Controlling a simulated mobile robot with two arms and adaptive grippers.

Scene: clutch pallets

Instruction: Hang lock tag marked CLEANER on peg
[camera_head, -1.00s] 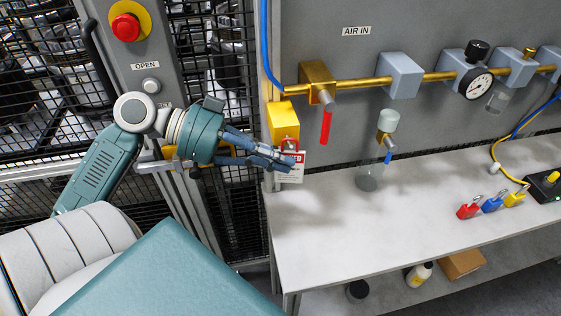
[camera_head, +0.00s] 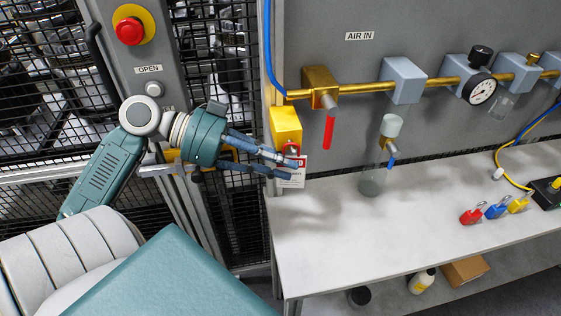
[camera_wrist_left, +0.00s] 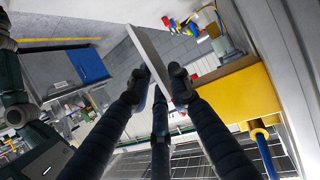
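A white tag with a red header (camera_head: 294,176) hangs under a red ring-like part (camera_head: 291,149) at the foot of a yellow box on the grey panel. Its wording is too small to read, and I cannot make out the peg. My left gripper (camera_head: 292,168) is at the tag, with its fingers spread and partly in front of it. In the left wrist view, the tag (camera_wrist_left: 147,46) shows as a thin tilted plate between the fingertips of the left gripper (camera_wrist_left: 160,78), which stand apart. My right gripper is out of view.
The yellow box (camera_head: 286,126) sits close above the fingers. A red valve handle (camera_head: 328,133) hangs to its right. Red (camera_head: 472,216), blue (camera_head: 497,210) and yellow padlocks (camera_head: 519,204) lie on the white bench (camera_head: 370,230), whose middle is clear. A mesh fence is at left.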

